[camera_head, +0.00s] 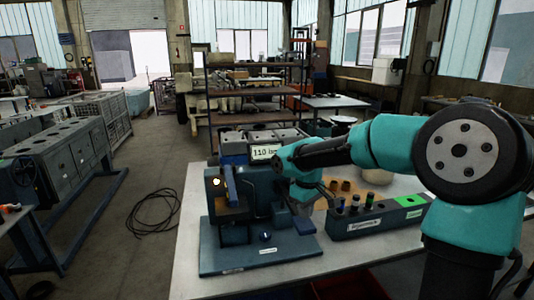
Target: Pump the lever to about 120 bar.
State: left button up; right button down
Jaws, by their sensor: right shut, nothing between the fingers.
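A dark blue test stand (235,225) stands on the near left part of the white table. Its display (266,152) reads about 110, partly covered by my arm. A blue upright bar (231,184) and a lit round lamp (216,182) are on its left side. My right gripper (290,203) is shut and empty, pointing down at the right side of the stand. Whether it touches the stand is unclear. My left gripper is out of view.
A dark rack (350,228) with several small parts and a green patch (409,201) lies right of the stand. Brown small parts (340,186) are behind it. The table's (190,240) left edge is close to the stand. A cable coil (153,212) lies on the floor.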

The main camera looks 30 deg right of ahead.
jog(key=shift+w+f, duration=0.1)
jog(key=shift+f, duration=1.3)
jog(key=shift+r, duration=0.1)
jog(key=shift+s+r, duration=0.2)
jog(key=shift+r, duration=0.5)
jog(key=shift+s+r, duration=0.15)
jog(key=shift+r, duration=0.5)
jog(key=shift+r, duration=2)
jog(key=shift+a, duration=0.1)
